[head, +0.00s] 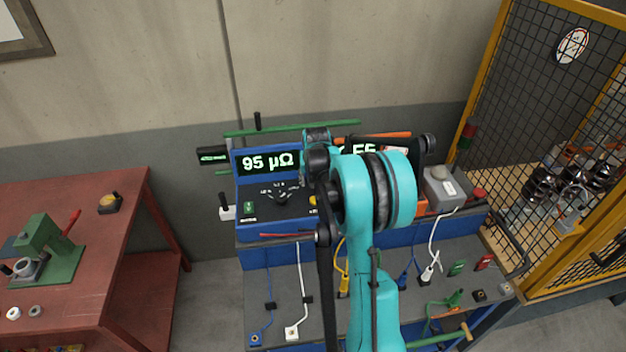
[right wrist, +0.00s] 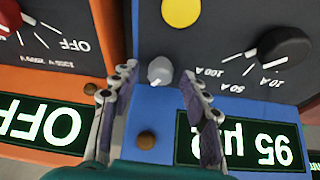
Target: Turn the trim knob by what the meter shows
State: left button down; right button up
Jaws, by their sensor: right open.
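The blue meter's display (head: 267,162) reads 95 µΩ; it shows upside down in the right wrist view (right wrist: 240,143). A small grey knob (right wrist: 159,70) with a white mark sits on the blue meter's edge, likely the trim knob. My right gripper (right wrist: 158,92) is open, one finger on each side of the grey knob; I cannot tell whether either finger touches it. In the head view my turquoise right arm (head: 372,190) covers the knob and most of the gripper. My left gripper is not in view.
A black dial (right wrist: 285,48) marked 10 A, 50 A and 100 A and a yellow button (right wrist: 181,11) are close by. An orange meter reading OFF (right wrist: 45,125) stands alongside. A red table (head: 120,215) is at left, a mesh cage (head: 530,100) at right.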

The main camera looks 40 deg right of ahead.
jog(key=v, duration=1.2)
jog(key=shift+d, duration=0.1)
